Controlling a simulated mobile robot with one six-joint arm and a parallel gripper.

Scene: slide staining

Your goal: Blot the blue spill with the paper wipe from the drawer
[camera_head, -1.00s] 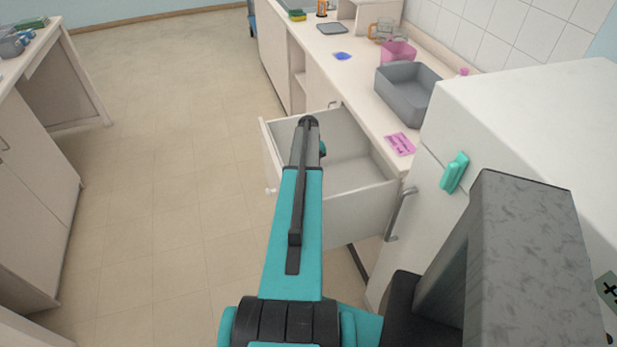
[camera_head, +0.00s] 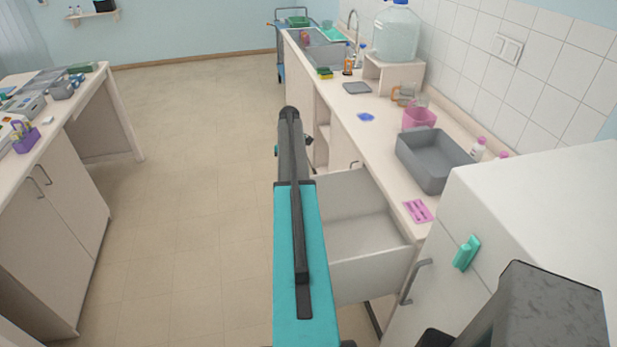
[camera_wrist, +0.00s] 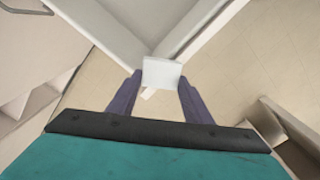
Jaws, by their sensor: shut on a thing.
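The blue spill (camera_head: 366,117) is a small patch on the white counter, between the grey square pad and the pink container in the head view. The open drawer (camera_head: 385,277) juts out below the counter, and the part of its floor that I see is bare. In the wrist view, the white paper wipe (camera_wrist: 163,71) sits between the two dark fingers of my gripper (camera_wrist: 160,86), which is shut on it. The drawer's walls (camera_wrist: 118,22) show just beyond it. In the head view my arm hides the gripper and wipe.
On the counter (camera_head: 385,155) stand a grey basin (camera_head: 430,158), a pink container (camera_head: 418,118), glass beakers (camera_head: 404,94) and a grey pad (camera_head: 357,88). A pink card (camera_head: 418,211) lies near the front edge. A white cabinet (camera_head: 540,210) stands at right. The floor at left is clear.

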